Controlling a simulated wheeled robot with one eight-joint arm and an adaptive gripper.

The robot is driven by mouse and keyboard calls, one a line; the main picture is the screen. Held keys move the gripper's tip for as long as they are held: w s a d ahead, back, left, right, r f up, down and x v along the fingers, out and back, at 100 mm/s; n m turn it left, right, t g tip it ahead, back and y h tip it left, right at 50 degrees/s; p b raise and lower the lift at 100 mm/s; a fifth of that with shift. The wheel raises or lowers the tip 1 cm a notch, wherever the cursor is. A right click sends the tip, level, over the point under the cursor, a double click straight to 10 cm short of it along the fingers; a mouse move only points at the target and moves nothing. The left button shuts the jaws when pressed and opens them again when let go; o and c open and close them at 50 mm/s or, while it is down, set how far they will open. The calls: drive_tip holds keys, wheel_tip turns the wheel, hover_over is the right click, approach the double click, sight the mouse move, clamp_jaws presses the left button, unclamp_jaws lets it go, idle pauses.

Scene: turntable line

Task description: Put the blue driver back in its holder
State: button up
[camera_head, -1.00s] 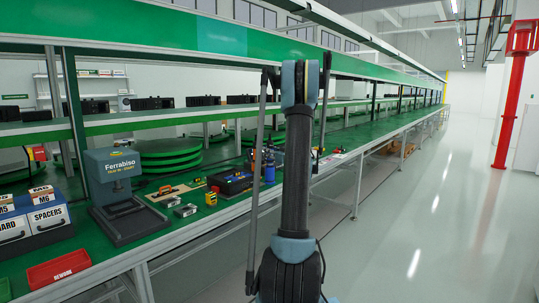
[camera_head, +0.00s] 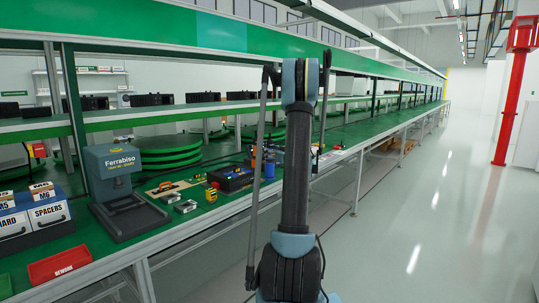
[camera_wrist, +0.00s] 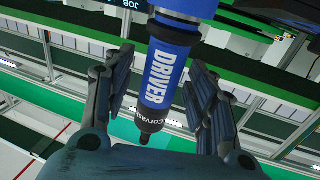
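The blue driver (camera_wrist: 163,70), with DRIVER in white and a black tip end, fills the middle of the wrist view. My gripper (camera_wrist: 160,100) has its two dark fingers on either side of it. Narrow gaps show between the fingers and the driver, so the gripper looks open around it. The driver's upper end is cut off by the frame edge. In the head view my arm hides the gripper. A small blue shape (camera_head: 269,166) shows beside the arm over the bench; I cannot tell if it is the driver. I cannot make out the holder.
The green bench (camera_head: 185,221) carries a grey Ferrabiso machine (camera_head: 121,195), a red REWORK bin (camera_head: 60,263), a blue SPACERS drawer box (camera_head: 35,220), a black tray (camera_head: 232,179) and several small tools. A shelf runs above. The floor (camera_head: 430,220) at the right is clear.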

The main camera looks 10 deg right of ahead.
drive_tip(key=shift+s, duration=0.1)
drive_tip(key=v, duration=1.1)
drive_tip(key=shift+s+d, duration=0.2)
drive_tip(key=shift+s, duration=0.1)
drive_tip(key=shift+a+f, duration=0.1)
drive_tip(key=s+a+f+g, duration=0.3)
drive_tip(key=s+a+g, duration=0.6)
drive_tip(key=s+a, duration=1.15)
drive_tip(key=s+d+f+m+g+h, duration=0.1)
drive_tip(key=s+f, duration=0.5)
drive_tip(key=s, duration=0.7)
drive_tip(key=s+d+f+m+g+h, duration=0.1)
drive_tip(key=s+f+m+g+h, duration=0.2)
drive_tip(key=s, duration=1.1)
wheel_tip(320, 180, down, 3)
drive_tip(key=g+h, duration=0.1)
drive_tip(key=h, duration=0.2)
drive_tip(key=shift+s, duration=0.2)
drive_tip(key=shift+f, duration=0.15)
